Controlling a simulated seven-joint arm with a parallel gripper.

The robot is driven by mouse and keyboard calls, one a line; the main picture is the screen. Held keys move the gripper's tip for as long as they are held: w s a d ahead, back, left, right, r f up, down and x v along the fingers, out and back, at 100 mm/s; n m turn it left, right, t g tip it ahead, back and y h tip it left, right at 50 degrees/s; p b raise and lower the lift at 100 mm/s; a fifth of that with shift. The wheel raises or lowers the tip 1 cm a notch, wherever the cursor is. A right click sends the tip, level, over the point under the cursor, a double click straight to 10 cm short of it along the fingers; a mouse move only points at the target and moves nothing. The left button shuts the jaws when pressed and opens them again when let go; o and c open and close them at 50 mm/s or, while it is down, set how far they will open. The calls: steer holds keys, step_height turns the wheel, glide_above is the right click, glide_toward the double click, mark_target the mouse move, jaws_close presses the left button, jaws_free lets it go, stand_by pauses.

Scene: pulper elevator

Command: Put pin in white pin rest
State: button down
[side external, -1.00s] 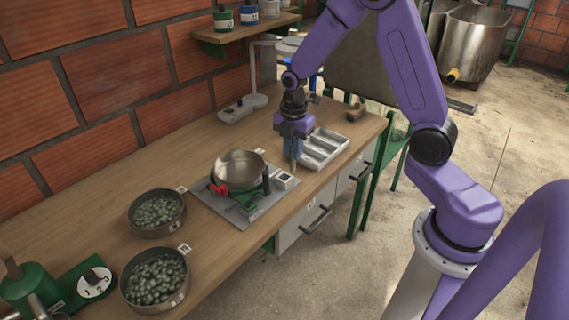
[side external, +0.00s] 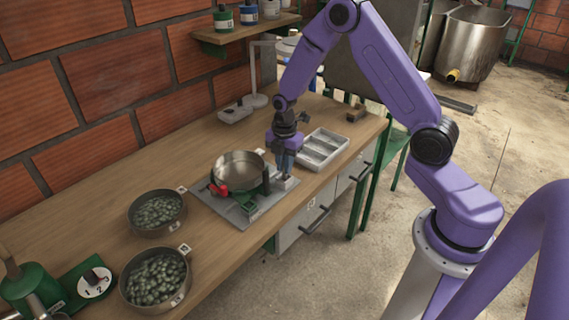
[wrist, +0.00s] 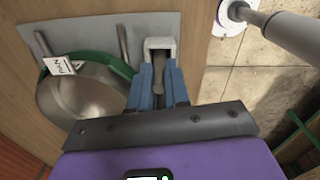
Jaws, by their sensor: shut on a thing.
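The white pin rest (side external: 290,183) is a small block at the right end of the grey plate, beside the round steel pan. In the wrist view the white pin rest (wrist: 150,43) has a dark recess and lies just beyond my fingertips. My gripper (side external: 284,172) points down over it. In the wrist view my gripper (wrist: 159,80) has its blue fingers shut on a thin grey pin (wrist: 159,74). The pin's far end reaches into the rest's outline; whether it touches the rest I cannot tell. The fingers hide part of the rest in the side view.
The steel pan (side external: 237,172) with a green band and red clamp stands close left on the grey plate (side external: 222,212). A compartmented metal tray (side external: 322,149) lies to the right. Two pans of green fruit (side external: 157,212) stand at the left of the wooden bench.

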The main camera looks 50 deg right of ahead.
steer(key=shift+f, duration=0.15)
steer(key=c, duration=1.1)
jaws_free()
step_height(320, 180, up, 12)
steer(key=s+a+r+m, duration=0.3)
steer(key=s+a+r, duration=0.2)
steer(key=s+a, duration=0.65)
steer(key=s+d+r+m, duration=0.1)
steer(key=s+m, duration=0.3)
steer(key=s, duration=1.5)
steer(key=shift+d+r, duration=0.15)
steer(key=shift+d, duration=0.2)
